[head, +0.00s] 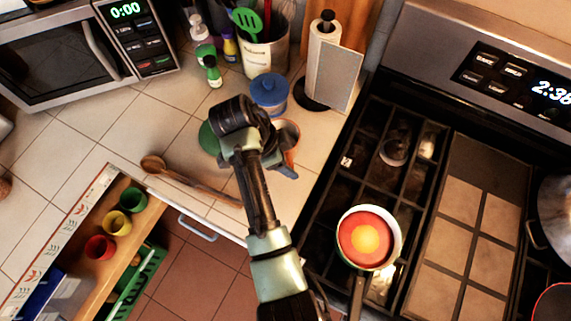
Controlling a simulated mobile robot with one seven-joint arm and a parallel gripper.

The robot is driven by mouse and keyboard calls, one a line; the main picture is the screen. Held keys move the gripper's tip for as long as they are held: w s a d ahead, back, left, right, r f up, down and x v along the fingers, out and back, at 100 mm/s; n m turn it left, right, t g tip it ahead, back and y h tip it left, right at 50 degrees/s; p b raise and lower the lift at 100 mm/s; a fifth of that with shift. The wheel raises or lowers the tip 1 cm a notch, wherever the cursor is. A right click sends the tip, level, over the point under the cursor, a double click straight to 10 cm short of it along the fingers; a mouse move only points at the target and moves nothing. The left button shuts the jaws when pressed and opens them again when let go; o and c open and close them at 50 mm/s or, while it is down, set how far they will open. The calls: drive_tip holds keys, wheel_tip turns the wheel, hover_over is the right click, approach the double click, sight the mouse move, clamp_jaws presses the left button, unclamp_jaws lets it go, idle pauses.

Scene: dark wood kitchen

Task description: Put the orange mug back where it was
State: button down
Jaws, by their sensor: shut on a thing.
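The orange mug (291,130) is on the tiled counter side, just left of the stove, and partly hidden behind my wrist. Its rim and part of its side show. My gripper (284,158) is at the mug's near side and shut on it. The fingers are mostly hidden by my own arm, so the exact hold is hard to see. I cannot tell whether the mug touches the counter.
A blue lidded jar (269,91), a paper towel holder (322,60) and a green round thing (208,138) are close by. A wooden spoon (175,174) lies on the counter. An open drawer (82,241) holds green, yellow and red cups. A pan (369,237) sits on the stove.

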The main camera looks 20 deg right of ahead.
drive_tip(key=shift+f, duration=3.1)
drive_tip(key=shift+f, duration=0.1)
drive_tip(key=shift+c, duration=0.8)
unclamp_jaws()
